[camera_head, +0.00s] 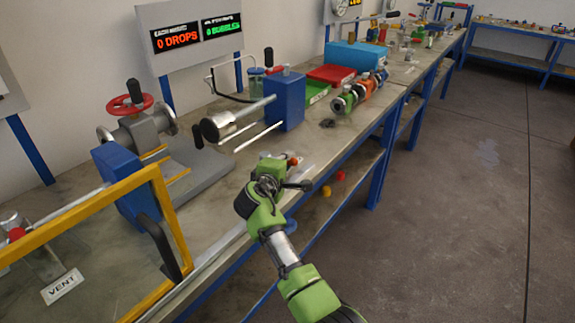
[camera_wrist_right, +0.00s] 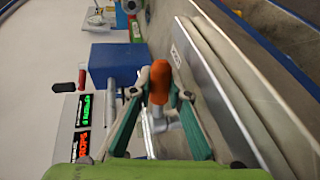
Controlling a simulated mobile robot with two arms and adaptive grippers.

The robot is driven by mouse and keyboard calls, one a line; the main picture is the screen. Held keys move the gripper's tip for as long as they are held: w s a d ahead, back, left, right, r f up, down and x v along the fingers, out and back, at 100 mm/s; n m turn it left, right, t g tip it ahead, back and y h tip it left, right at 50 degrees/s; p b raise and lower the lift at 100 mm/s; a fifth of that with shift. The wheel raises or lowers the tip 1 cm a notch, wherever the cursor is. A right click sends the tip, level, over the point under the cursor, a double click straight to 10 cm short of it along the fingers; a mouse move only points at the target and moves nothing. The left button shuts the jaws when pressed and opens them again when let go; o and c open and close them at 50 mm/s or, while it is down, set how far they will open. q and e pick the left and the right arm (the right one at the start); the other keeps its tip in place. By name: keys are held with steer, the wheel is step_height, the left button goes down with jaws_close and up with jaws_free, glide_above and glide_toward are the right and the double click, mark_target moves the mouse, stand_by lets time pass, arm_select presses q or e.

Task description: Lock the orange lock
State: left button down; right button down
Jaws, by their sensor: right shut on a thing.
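The orange lock shows as a rounded orange knob (camera_wrist_right: 158,82) on a grey metal stem in the right wrist view. It sits between the two green-and-grey fingers of my right gripper (camera_wrist_right: 160,92), which is shut on it. In the head view the orange knob (camera_head: 293,161) shows small beside the fingers of my right gripper (camera_head: 282,172), near the front edge of the bench. My gripper hides most of the lock's body and mount there. I cannot tell the lock's position. My left gripper is not in view.
A blue block (camera_head: 285,98) with metal rods stands behind the gripper. A yellow frame (camera_head: 95,212) stands open at front left, and a red handwheel (camera_head: 131,99) is behind it. Flanged fittings (camera_head: 360,92) lie farther along the bench. The floor at right is clear.

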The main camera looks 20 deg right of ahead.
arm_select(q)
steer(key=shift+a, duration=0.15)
arm_select(e)
steer(key=shift+f, duration=0.1)
steer(key=c, duration=1.9)
jaws_free()
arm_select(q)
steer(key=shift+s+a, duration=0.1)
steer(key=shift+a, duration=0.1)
